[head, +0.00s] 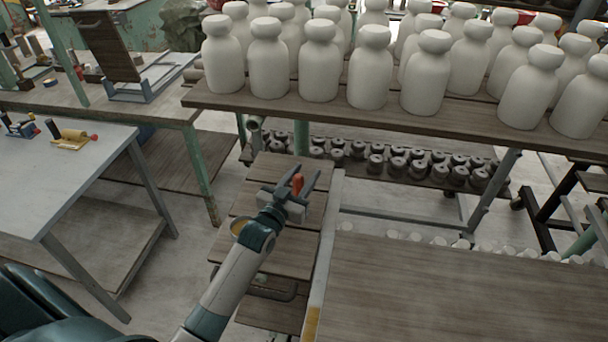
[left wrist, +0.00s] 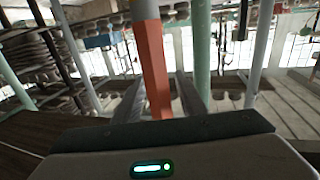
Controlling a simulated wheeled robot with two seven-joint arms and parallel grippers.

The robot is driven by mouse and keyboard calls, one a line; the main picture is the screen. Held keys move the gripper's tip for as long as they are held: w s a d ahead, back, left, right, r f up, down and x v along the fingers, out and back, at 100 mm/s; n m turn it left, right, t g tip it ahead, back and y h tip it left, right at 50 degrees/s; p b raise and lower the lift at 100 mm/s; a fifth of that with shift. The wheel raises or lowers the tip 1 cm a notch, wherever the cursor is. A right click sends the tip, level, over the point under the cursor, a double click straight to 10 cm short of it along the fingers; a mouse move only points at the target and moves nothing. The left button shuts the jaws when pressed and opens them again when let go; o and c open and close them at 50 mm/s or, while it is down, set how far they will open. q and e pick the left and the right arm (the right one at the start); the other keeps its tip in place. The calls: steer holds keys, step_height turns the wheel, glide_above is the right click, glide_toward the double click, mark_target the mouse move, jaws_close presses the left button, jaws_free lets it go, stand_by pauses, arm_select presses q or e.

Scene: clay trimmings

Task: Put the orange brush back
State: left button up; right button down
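The orange brush (head: 297,184) stands roughly upright between the two fingers of my left gripper (head: 302,168). In the head view the fingers are spread wider than the brush, with gaps beside it. In the left wrist view the brush (left wrist: 153,70) rises in front of the palm, with an orange lower part and a pale grey upper part running out of the frame. Its lower end is hidden behind the palm. Whether it touches a finger or rests on something is not clear. My right gripper is not in view.
A slatted wooden surface (head: 276,172) lies below the left gripper. A shelf (head: 225,100) crowded with white bottle-shaped pieces stands behind it. A grey table (head: 60,190) with hand tools (head: 70,135) is at left. A bare wooden tabletop (head: 450,295) is at front right.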

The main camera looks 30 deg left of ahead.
arm_select(q)
steer(key=shift+r, duration=0.1)
stand_by(0.3)
steer(key=s+b, duration=0.3)
steer(key=s, duration=0.7)
steer(key=shift+s, duration=1)
